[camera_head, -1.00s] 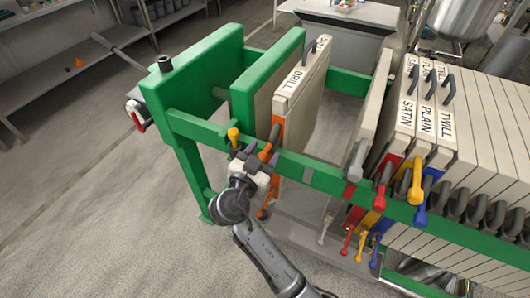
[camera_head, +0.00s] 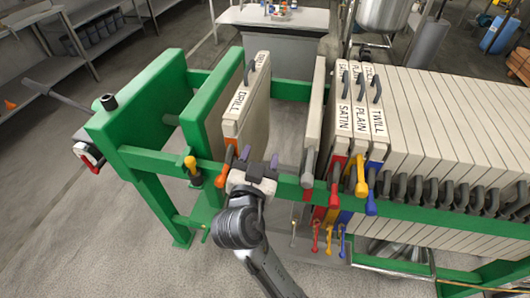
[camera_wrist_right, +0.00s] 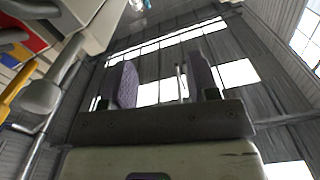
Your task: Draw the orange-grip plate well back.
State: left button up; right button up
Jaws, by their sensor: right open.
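The orange-grip plate (camera_head: 251,104) is a pale slab labelled DRILL, hanging upright in the green frame beside the green press plate (camera_head: 202,112). Its orange grip (camera_head: 226,163) sticks out over the near green rail. My right gripper (camera_head: 262,170) is at that rail, just right of the orange grip, with purple finger pads. In the right wrist view its two fingers (camera_wrist_right: 166,84) stand apart with nothing held between them. I cannot tell whether a finger touches the orange grip. My left gripper does not show.
A wide gap separates the DRILL plate from the grey-grip plate (camera_head: 315,112). Right of that, the SATIN (camera_head: 342,118), PLAIN (camera_head: 359,120) and TWILL (camera_head: 376,122) plates stand close together.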

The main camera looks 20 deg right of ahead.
jog(key=shift+s+d+r, duration=0.4)
jog(key=shift+s+d, duration=0.05)
jog(key=shift+d, duration=0.1)
